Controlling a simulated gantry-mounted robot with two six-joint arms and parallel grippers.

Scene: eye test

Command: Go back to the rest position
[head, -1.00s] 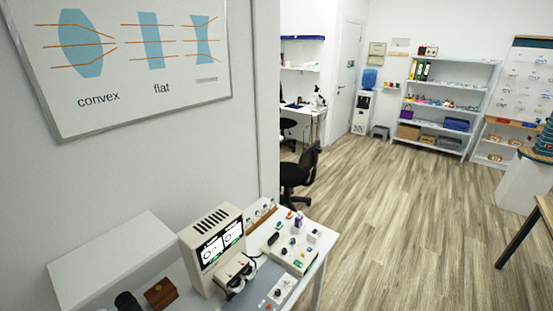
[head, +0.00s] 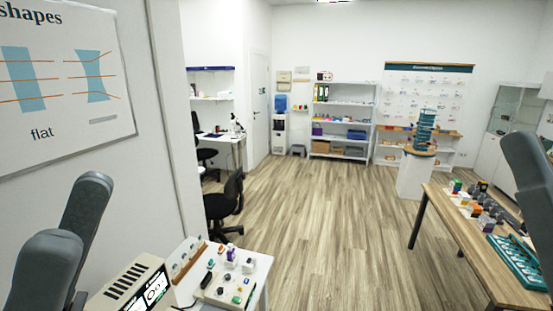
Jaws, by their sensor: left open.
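At the right edge, dark grey parts of my right arm or gripper (head: 528,168) show, cut off by the picture. Whether that gripper is open or shut cannot be told. No object is seen held.
A white table (head: 262,277) with small parts is at lower left. A black chair (head: 226,200) and a white pedestal (head: 414,177) stand farther off. The wooden floor (head: 325,235) between is clear.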

